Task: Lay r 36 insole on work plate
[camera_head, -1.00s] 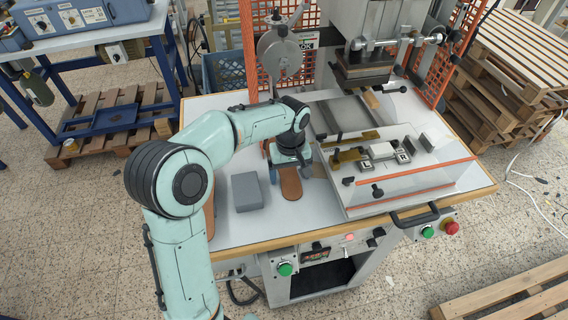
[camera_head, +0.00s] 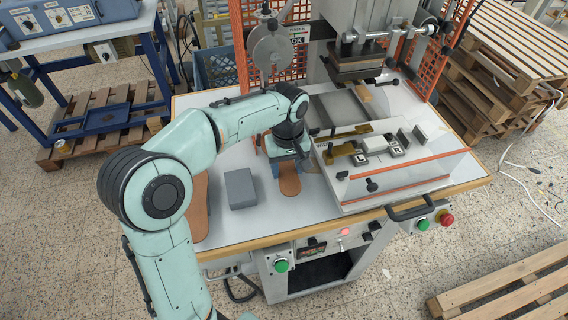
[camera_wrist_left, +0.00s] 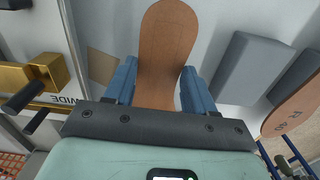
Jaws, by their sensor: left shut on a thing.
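My left gripper (camera_head: 289,163) is low over the white table, with its blue fingers shut on a brown insole (camera_head: 289,180). In the left wrist view the insole (camera_wrist_left: 166,45) passes between the two fingers (camera_wrist_left: 160,85); no size mark shows on its visible face. A second brown insole (camera_head: 200,208) lies farther left, partly hidden by my arm; in the left wrist view this insole (camera_wrist_left: 300,108) carries a mark that seems to read R 40. The light machine platform (camera_head: 385,182), with brass stops and L and R markers, is right of my gripper. My right gripper is not in view.
A grey block (camera_head: 240,188) lies on the table (camera_head: 221,228) between the two insoles. The press head (camera_head: 358,65) hangs above the back of the machine.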

